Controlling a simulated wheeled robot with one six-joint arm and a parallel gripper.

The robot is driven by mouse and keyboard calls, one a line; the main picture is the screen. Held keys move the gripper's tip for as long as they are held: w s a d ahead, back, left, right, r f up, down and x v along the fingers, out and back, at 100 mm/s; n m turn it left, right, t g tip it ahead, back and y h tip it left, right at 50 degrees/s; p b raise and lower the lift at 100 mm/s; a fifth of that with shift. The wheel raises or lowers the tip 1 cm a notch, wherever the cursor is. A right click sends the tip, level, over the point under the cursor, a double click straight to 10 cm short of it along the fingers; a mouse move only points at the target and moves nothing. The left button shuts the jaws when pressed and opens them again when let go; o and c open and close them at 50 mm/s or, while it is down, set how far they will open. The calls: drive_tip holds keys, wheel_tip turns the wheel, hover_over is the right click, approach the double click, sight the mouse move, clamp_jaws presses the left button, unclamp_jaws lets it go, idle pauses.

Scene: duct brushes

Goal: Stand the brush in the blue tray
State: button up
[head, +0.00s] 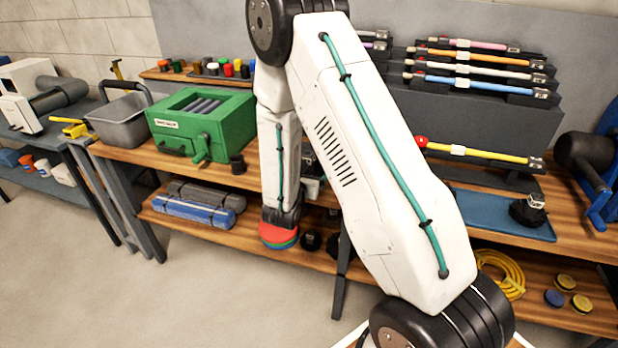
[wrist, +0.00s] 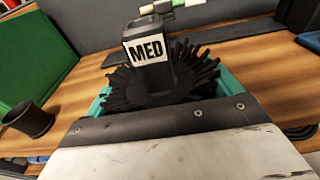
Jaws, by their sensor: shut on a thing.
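A black round brush (wrist: 150,80) with splayed bristles and a block marked "MED" fills the middle of the wrist view. My gripper (wrist: 160,95) is shut on it, with teal fingers showing at either side. Its bristle end is low over the wooden bench, and I cannot tell whether it touches. In the head view my arm hides most of the gripper and held brush. The blue tray (head: 475,205) lies on the bench to the right of my arm. Another black brush (head: 528,210) with a pale top block stands at its right side.
A rack (head: 490,125) of coloured rods stands behind the tray. A green box (head: 200,122) and a small black cup (head: 237,164) are left of my gripper. A blue-framed black reel (head: 590,150) stands at far right. The tray's left and middle are partly clear.

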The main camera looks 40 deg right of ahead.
drive_tip(key=shift+w+d, duration=0.35)
drive_tip(key=shift+w, duration=0.05)
drive_tip(key=shift+w+d+f, duration=0.15)
drive_tip(key=shift+f, duration=0.45)
drive_tip(key=shift+w+d+f, duration=0.1)
drive_tip(key=shift+f, duration=0.55)
drive_tip(key=shift+w+d+f, duration=0.15)
drive_tip(key=shift+f, duration=0.45)
drive_tip(key=shift+f, duration=0.1)
drive_tip(key=o, duration=0.8)
drive_tip(key=shift+c, duration=0.2)
